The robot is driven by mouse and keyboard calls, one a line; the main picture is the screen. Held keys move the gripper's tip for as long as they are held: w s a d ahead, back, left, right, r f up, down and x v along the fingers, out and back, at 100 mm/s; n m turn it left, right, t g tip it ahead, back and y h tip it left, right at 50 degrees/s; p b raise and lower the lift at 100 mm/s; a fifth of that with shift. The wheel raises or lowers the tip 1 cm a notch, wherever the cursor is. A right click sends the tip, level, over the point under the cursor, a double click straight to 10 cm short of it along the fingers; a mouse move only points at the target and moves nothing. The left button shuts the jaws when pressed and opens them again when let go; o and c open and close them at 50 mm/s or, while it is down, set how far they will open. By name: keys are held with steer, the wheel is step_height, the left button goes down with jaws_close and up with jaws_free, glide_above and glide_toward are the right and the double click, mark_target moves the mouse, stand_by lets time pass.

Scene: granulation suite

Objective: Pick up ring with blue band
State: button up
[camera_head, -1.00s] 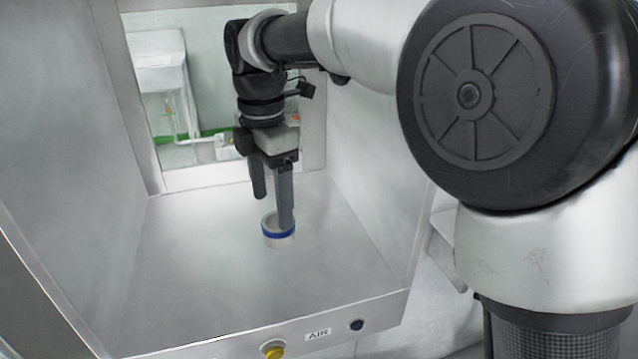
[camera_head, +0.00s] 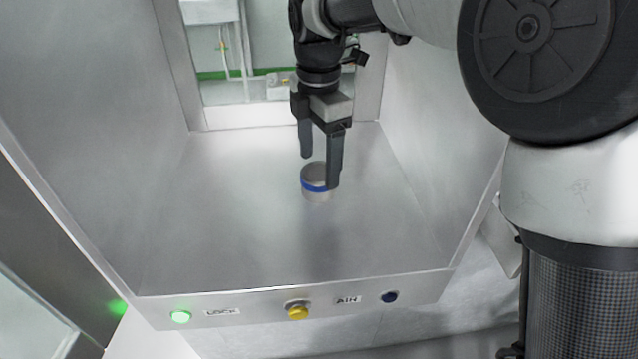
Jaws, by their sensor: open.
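The other finger ends just above and behind the ring's far rim. I cannot tell whether either finger touches the ring. The ring's right side is partly hidden.
The chamber floor (camera_head: 260,235) is otherwise clear. Steel walls stand left and right, and a back opening (camera_head: 245,55) lies behind my gripper. The front panel carries a lit green button (camera_head: 180,317), a yellow knob (camera_head: 297,312) and a dark blue button (camera_head: 390,297).

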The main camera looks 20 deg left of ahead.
mark_target(319, 177)
step_height(319, 177, down, 5)
steer(key=shift+r+b, duration=0.1)
steer(key=shift+b, duration=0.45)
steer(key=shift+c, duration=0.3)
steer(key=c, duration=1.4)
steer(key=shift+o, duration=0.2)
step_height(319, 177, up, 10)
steer(key=p, duration=0.3)
